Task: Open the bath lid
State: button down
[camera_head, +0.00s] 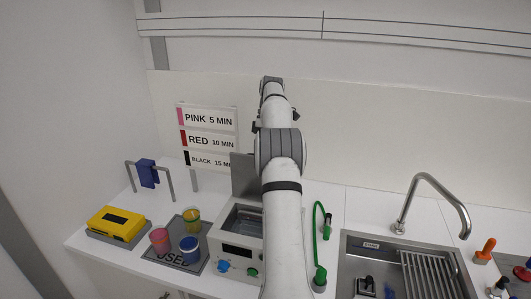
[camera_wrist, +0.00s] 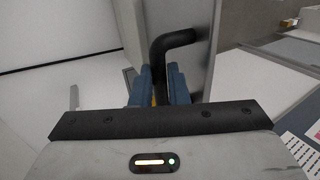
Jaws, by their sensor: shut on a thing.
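The bath (camera_head: 238,244) is a white box with a metal basin, left of my arm in the head view. Its grey lid (camera_head: 243,176) stands raised, near upright, at the back of the basin, partly hidden by my arm. The basin's opening shows in front of it. In the wrist view the lid (camera_wrist: 199,65) is a grey plate with a bent black handle (camera_wrist: 178,40). My gripper (camera_wrist: 158,88) has its blue fingers on either side of the handle and is shut on it. In the head view my arm hides the gripper.
Left of the bath, several coloured jars (camera_head: 189,247) stand on a grey mat (camera_head: 170,252) beside a yellow device (camera_head: 115,224). A blue piece (camera_head: 147,173) is on a rack behind. Right are a green hose (camera_head: 318,240), a sink (camera_head: 355,246) and a tap (camera_head: 436,184).

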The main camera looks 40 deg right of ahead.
jog(key=c, duration=1.8)
grip_release()
jog(key=shift+w+a+f, duration=0.1)
jog(key=shift+a+f, duration=0.05)
jog(key=shift+f, duration=0.25)
jog(key=shift+o, duration=1.4)
jog(key=shift+w, duration=0.3)
jog(key=shift+o, duration=0.6)
jog(key=shift+s, duration=0.1)
jog(key=shift+s+r, duration=0.15)
jog(key=shift+r, duration=0.05)
